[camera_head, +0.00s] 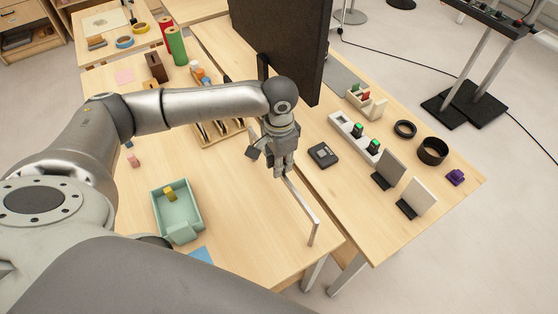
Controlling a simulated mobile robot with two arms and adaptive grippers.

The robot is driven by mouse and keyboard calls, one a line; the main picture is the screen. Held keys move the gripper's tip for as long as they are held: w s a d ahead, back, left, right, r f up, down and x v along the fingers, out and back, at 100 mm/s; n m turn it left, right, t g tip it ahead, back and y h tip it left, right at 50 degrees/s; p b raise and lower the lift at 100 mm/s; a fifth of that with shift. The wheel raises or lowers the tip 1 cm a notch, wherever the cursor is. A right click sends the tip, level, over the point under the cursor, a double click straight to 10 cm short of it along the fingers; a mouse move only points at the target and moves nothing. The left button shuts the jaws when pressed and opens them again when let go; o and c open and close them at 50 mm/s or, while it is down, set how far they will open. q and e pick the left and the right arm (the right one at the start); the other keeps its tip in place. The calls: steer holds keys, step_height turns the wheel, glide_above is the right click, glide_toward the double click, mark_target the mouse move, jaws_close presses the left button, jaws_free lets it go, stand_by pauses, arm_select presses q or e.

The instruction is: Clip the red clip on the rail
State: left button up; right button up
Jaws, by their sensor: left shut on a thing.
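The rail (303,209) is a thin pale metal bar, raised on a post at its near end, along the right edge of the near table. My left gripper (281,174) points down over the rail's middle, its fingertips close to or at the bar. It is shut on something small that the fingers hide. I cannot see its colour, and I cannot tell whether it touches the rail. No red clip can be made out anywhere. The gripper and arm cover the rail's far part. My right gripper is not in view.
A green tray (157,212) with a yellow block lies left on the near table (240,215). A tall dark panel (283,45), a black box (323,155) and a white switch strip (345,129) stand right of the rail.

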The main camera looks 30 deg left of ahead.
arm_select(q)
steer(key=shift+s+f+p, duration=0.1)
steer(key=shift+f+p, duration=0.2)
stand_by(0.5)
